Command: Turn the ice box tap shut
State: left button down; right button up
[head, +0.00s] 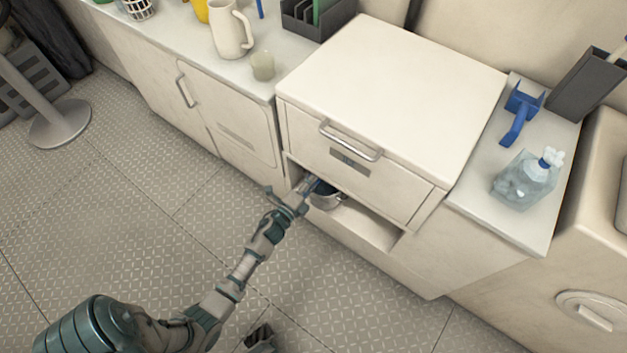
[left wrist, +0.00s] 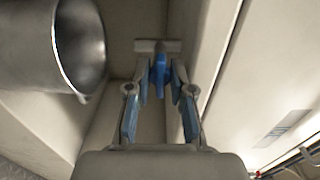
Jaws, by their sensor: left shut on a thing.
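The ice box (head: 390,85) is a cream cabinet with a flat lid and a front handle. An open recess (head: 372,226) lies under its front panel. My left gripper (head: 312,184) reaches into the left end of this recess. In the left wrist view the blue tap (left wrist: 159,82) stands between the fingers of my left gripper (left wrist: 162,68), which are shut on it. The tap's far end meets a pale fitting on the wall. Whether the tap is open or shut cannot be told. My right gripper is not in view.
The ice box handle (head: 350,142) juts out above. A clear bag (head: 524,180) and blue scoop (head: 520,112) lie at right.

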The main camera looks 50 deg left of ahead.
pick_arm(q)
jog(key=c, duration=1)
grip_release()
jog(key=shift+s+a+f, duration=0.1)
jog(key=shift+s+f, duration=0.1)
jog(key=shift+f, duration=0.25)
jog(key=shift+r, duration=0.15)
jog(key=shift+w+r, duration=0.15)
jog(key=v, duration=0.8)
